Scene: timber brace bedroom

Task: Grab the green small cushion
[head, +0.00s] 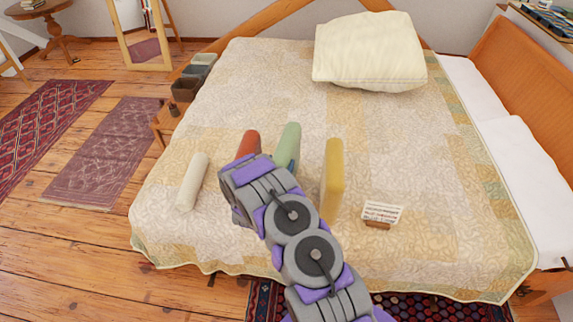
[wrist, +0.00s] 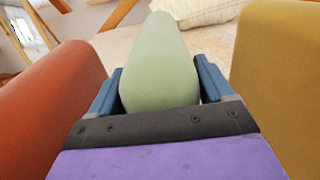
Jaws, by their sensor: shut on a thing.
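The green small cushion (head: 289,142) stands on the bed, between a red cushion (head: 248,144) and a yellow cushion (head: 333,178). In the wrist view the green cushion (wrist: 160,65) sits between the two blue fingers of my gripper (wrist: 160,90), which is shut on it. In the head view my arm hides the lower part of the green cushion and most of my gripper. The red cushion (wrist: 45,105) is close on the left in the wrist view, and the yellow cushion (wrist: 280,70) is close on the right.
A white cushion (head: 193,182) is at the left on the bed (head: 420,235). A small card on a stand (head: 382,213) is at the right. A large cream pillow (head: 368,52) lies at the back. The middle of the bed behind the cushions is clear.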

